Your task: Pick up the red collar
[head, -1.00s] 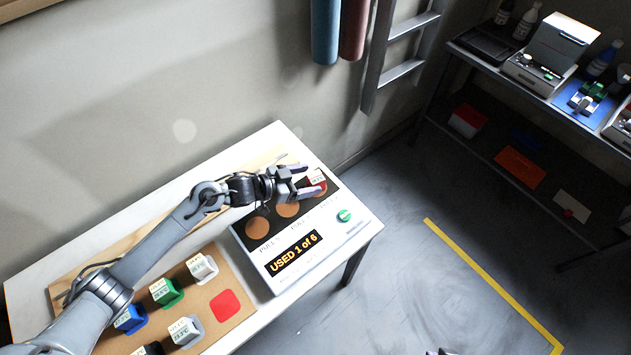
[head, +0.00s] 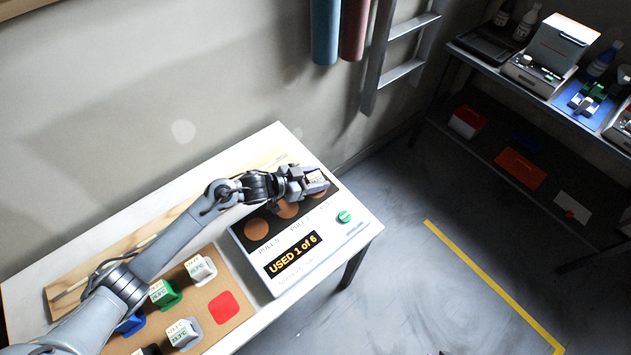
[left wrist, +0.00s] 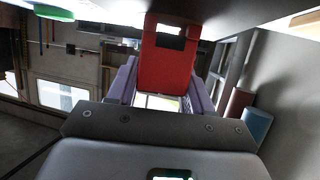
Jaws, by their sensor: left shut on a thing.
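The red collar (left wrist: 165,68) sits between the purple-lined fingers of my left gripper in the left wrist view. My left gripper (head: 316,182) is shut on it at the far right pad of the black strip on the white panel (head: 318,262). In the head view the fingers hide most of the collar, and a pale labelled top (head: 315,179) shows between them. I cannot tell whether the collar still touches the pad. My right gripper is not in view.
The panel has a green knob (head: 344,216) and a display (head: 293,254) reading "USED 1 of 6". A brown board (head: 232,285) at the left holds several labelled blocks and an empty red patch (head: 223,308). A shelf unit stands at the upper right.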

